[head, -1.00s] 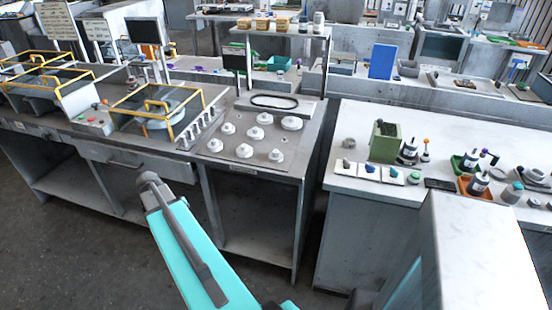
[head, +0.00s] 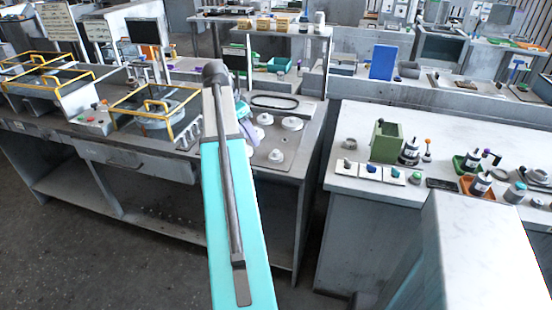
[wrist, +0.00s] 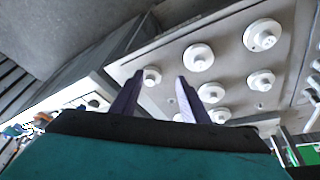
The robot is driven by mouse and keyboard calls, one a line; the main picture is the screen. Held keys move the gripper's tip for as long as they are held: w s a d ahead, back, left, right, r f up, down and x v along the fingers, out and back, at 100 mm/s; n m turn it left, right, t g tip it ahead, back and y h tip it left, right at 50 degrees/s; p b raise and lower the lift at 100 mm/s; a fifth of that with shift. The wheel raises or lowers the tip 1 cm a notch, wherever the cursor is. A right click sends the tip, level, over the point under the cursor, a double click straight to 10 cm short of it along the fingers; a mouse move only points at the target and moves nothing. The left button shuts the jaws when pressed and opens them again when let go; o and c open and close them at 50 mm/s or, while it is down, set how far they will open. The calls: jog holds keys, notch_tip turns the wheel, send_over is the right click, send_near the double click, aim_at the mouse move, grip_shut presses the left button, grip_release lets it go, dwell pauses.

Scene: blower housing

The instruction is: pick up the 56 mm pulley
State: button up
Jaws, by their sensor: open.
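Several white stepped pulleys stand on a grey plate (head: 262,170) on the bench. The largest-looking pulley (head: 292,124) is at the plate's right back, and a small one (head: 276,156) is near the front. No sizes are readable, so I cannot tell which is the 56 mm pulley. My gripper (wrist: 159,80) is open and empty, with dark purple fingers. In the wrist view a small pulley (wrist: 152,76) shows between the fingertips, apparently beyond them; larger pulleys (wrist: 198,57) lie to the right. In the head view my arm hides the plate's left part and some pulleys.
A black belt (head: 274,102) lies on a raised strip behind the plate. Yellow-framed guards (head: 155,106) stand to the left. A white-topped bench (head: 350,178) with a green box (head: 385,142) is to the right, across a gap.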

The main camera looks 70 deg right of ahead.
jog(key=s+d+r+m, duration=0.1)
jog(key=s+d+r, duration=0.1)
jog(key=s+r, duration=0.2)
jog(key=shift+r+m, duration=0.2)
jog(key=shift+m, duration=0.2)
jog(key=shift+f, duration=0.1)
jog(key=p, duration=0.1)
send_over(276, 151)
jog(key=w+a, duration=0.1)
jog(key=a, duration=0.2)
jog(key=shift+w+d+f, duration=0.1)
jog(key=shift+d+f, duration=0.05)
jog(key=shift+f, duration=1.8)
jog(key=shift+w+d+f, duration=0.1)
jog(key=shift+f, duration=1.85)
jog(key=shift+s+f+p, duration=0.1)
jog(key=shift+f+p, duration=0.05)
jog(key=shift+p, duration=0.15)
jog(key=shift+d+p+x, duration=0.2)
jog(key=shift+p+x, duration=0.4)
jog(key=shift+x, duration=1.75)
